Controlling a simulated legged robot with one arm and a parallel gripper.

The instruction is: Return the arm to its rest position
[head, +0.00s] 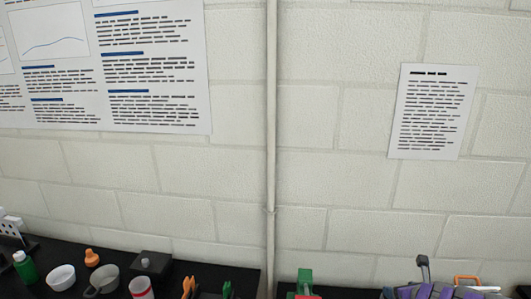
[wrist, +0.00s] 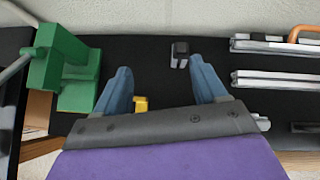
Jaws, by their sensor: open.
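My gripper (wrist: 160,68) shows in the wrist view with its two blue fingers spread apart over a black tabletop (wrist: 150,52). Nothing is held between the fingers. A small yellow piece (wrist: 140,103) shows between the fingers, near the left one, partly hidden by the gripper's grey front plate. Purple parts of my arm (head: 428,291) show at the bottom right of the head view; the fingers cannot be made out there.
A green clamp-like object (wrist: 78,70) stands just left of the gripper, also in the head view (head: 305,282). A dark block (wrist: 180,54) lies beyond the fingers. Silver extrusion bars (wrist: 275,76) lie right. A bowl (head: 61,277) and bottle (head: 25,267) stand far left, before a block wall.

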